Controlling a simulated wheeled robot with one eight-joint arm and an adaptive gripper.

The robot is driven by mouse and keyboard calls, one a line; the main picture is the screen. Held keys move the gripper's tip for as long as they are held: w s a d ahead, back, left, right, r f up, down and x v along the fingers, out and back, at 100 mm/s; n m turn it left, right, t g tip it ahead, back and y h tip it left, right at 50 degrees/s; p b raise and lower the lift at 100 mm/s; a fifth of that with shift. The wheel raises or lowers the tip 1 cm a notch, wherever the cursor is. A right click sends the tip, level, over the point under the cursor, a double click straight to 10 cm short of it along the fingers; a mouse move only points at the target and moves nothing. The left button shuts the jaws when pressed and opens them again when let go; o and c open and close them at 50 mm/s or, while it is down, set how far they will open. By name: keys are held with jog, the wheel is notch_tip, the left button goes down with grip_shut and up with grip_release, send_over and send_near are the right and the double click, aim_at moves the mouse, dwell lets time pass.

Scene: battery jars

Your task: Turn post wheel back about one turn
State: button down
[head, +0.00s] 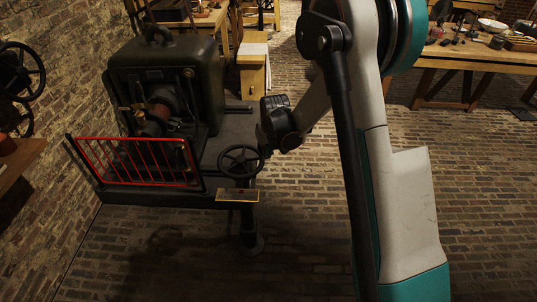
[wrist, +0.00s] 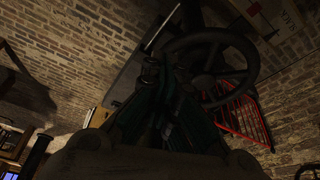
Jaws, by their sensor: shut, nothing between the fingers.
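The post wheel (head: 241,161) is a dark spoked handwheel on a post at the right end of the machine's base. It also shows large and dark in the wrist view (wrist: 252,62). My gripper (head: 265,146) comes in from the right, close beside the wheel's right rim. In the wrist view my gripper's fingers (wrist: 163,72) are shut and empty, overlapping the left side of the rim. Whether they touch the rim is too dark to tell. Part of the gripper is hidden by its own wrist in the head view.
A dark machine (head: 165,75) stands behind a red guard rail (head: 140,162), left of the wheel. A small plate (head: 237,195) sits just below the wheel. Another handwheel (head: 22,70) is at the left wall. A workbench (head: 465,55) stands back right. The brick floor between is clear.

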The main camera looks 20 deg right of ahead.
jog(key=shift+w, duration=0.1)
jog(key=shift+w+d, duration=0.4)
jog(key=shift+w, duration=0.35)
jog(key=shift+s, duration=0.1)
